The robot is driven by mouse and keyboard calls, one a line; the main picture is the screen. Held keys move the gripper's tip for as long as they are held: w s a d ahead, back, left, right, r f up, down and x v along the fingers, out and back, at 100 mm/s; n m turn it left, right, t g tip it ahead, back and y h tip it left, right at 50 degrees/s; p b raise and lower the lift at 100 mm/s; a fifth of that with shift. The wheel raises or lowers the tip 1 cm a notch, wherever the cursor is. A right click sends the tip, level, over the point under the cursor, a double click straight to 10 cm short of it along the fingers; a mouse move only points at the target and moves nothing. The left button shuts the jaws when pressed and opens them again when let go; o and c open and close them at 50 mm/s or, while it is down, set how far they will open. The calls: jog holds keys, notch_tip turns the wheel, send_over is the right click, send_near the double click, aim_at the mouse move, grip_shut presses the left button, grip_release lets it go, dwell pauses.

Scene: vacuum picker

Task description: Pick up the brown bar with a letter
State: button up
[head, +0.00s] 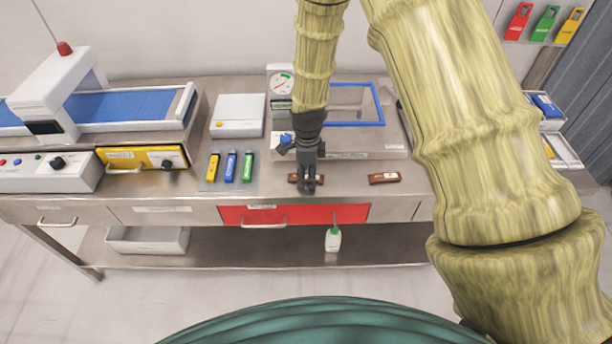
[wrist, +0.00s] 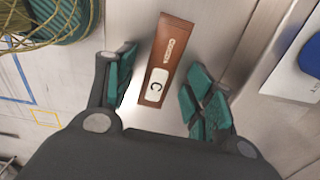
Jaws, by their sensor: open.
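A brown bar (wrist: 172,45) with a white label bearing the letter C lies on the steel table in the wrist view. It sits between the spread green fingers of my gripper (wrist: 160,78), with a gap on each side. In the head view my gripper (head: 308,188) is over this bar (head: 293,178) near the table's front edge and hides its middle. My gripper is open and holds nothing. A second brown bar (head: 384,178) lies to the right, apart from the gripper; its lettering is too small to read.
A scale (head: 280,82) and a blue-framed tray (head: 352,122) are behind. A red drawer front (head: 290,214) is below the table edge. Table around the second bar is clear.

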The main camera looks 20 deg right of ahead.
jog(key=shift+c, duration=0.2)
jog(key=c, duration=1)
jog(key=shift+r, duration=0.15)
